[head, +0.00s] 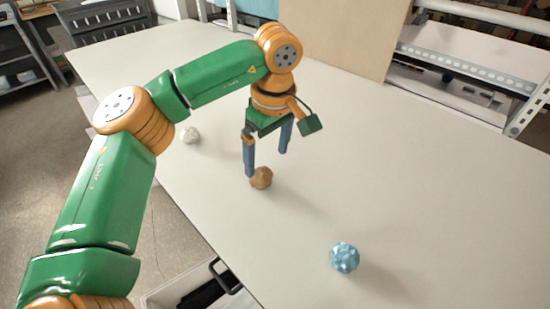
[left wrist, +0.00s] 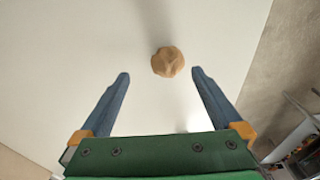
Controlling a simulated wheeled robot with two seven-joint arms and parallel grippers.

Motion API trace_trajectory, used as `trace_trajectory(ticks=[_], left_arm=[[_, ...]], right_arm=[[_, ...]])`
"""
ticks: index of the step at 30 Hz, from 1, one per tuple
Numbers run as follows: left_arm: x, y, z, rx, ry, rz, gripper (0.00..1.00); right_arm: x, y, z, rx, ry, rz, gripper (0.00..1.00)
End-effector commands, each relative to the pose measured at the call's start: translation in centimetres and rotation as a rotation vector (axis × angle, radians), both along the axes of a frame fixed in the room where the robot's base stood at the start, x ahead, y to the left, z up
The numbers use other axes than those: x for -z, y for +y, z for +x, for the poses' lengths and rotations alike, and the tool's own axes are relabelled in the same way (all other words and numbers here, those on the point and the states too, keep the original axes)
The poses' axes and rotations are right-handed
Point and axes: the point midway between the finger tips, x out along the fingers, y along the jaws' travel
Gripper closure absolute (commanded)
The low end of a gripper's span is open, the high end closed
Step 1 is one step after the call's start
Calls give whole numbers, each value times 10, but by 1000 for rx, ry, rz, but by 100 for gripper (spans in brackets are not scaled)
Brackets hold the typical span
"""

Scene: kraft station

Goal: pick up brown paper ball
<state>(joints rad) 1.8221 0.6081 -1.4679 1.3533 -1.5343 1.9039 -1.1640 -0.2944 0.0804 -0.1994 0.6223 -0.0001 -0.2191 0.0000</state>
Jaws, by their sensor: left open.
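The brown paper ball (head: 261,178) lies on the pale table, close to the fingers of my left gripper in the head view. In the left wrist view the brown paper ball (left wrist: 168,62) sits just beyond the fingertips, right of the middle of the gap. My left gripper (head: 267,164) is open, pointing down, with nothing between its blue fingers. Its fingers also show in the left wrist view (left wrist: 160,74), spread wide. My right gripper is not in view.
A light blue paper ball (head: 344,257) lies on the table (head: 430,190) nearer the front right. A white paper ball (head: 190,134) lies to the left, close to the table's edge. A brown board (head: 345,35) and a metal frame stand behind. The table's right part is clear.

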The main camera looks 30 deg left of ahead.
Motion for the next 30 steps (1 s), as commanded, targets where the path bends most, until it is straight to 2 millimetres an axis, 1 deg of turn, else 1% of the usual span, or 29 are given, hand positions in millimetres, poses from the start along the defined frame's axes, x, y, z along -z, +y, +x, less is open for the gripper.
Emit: trace_trajectory(ticks=[5,7,9,10,12,17,18,20,21,23,24,26,27,28,30], left_arm=[[25,6,2,-1,6,0,0],[38,9,4,-2,7,-1,0],[53,11,5,-1,5,0,0],[57,11,5,0,4,-2,0],[63,11,5,0,3,-1,0],[65,11,6,0,1,-2,0],[65,11,6,0,1,-2,3],[64,11,5,0,1,-2,19],[64,11,5,0,1,-2,30],[64,11,6,0,1,-2,46],[64,11,6,0,1,-2,57],[64,11,6,0,1,-2,73],[64,11,6,0,1,-2,84],[64,11,6,0,1,-2,87],[64,11,6,0,1,-2,87]], right_arm=[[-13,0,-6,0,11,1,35],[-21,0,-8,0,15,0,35],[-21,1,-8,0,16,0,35],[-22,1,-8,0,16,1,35],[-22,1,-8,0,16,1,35],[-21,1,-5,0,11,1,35],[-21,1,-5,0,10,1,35],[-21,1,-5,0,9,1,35],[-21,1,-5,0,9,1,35],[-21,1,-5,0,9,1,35],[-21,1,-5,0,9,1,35],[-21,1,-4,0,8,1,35],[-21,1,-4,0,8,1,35],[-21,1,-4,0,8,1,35],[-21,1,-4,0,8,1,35]])
